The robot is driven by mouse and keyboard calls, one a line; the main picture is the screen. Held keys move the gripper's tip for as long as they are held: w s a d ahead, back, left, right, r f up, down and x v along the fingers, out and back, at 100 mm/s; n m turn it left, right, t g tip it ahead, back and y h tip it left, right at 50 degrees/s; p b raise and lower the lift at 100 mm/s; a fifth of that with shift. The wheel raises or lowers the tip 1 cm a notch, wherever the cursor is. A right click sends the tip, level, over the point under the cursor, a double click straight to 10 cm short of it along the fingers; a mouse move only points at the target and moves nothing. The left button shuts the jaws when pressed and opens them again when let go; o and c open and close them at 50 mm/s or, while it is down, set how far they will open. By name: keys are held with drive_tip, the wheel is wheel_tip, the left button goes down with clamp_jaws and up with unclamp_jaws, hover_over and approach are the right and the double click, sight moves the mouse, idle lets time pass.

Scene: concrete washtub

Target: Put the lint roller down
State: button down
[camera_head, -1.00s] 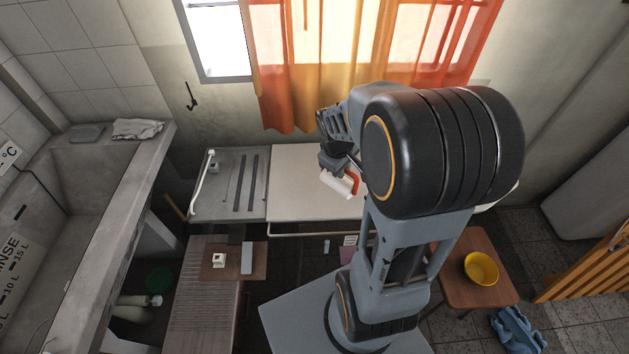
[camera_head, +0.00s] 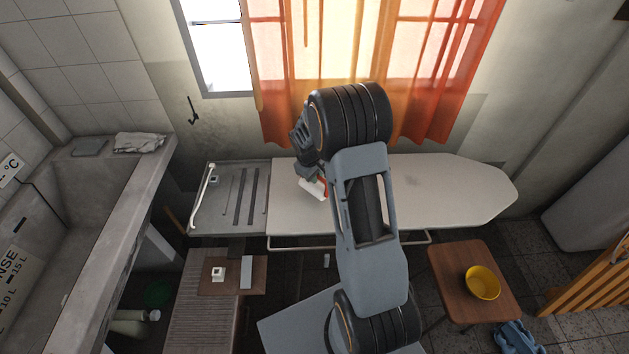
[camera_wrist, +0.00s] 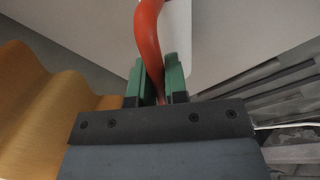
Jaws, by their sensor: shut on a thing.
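The lint roller (camera_head: 313,189) has a white roll and a red-orange handle. It is over the left part of the white ironing board (camera_head: 440,185) in the head view. I cannot tell whether it touches the board. In the wrist view its curved red-orange handle (camera_wrist: 150,40) runs between the green finger pads. My gripper (camera_head: 309,172) is shut on that handle; it also shows in the wrist view (camera_wrist: 160,80). My arm hides part of the board's middle.
A grey metal rest with slots (camera_head: 230,199) adjoins the board's left end. The orange curtain (camera_head: 425,70) hangs behind. The board's right half is clear. A stool (camera_head: 455,267) with a yellow bowl (camera_head: 482,282) stands at right; the concrete washtub (camera_head: 130,200) is at left.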

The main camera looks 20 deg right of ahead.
drive_tip(key=shift+f, duration=1.4)
drive_tip(key=shift+f, duration=0.2)
drive_tip(key=c, duration=1.1)
unclamp_jaws()
drive_tip(key=shift+s, duration=0.1)
drive_tip(key=shift+c, duration=0.2)
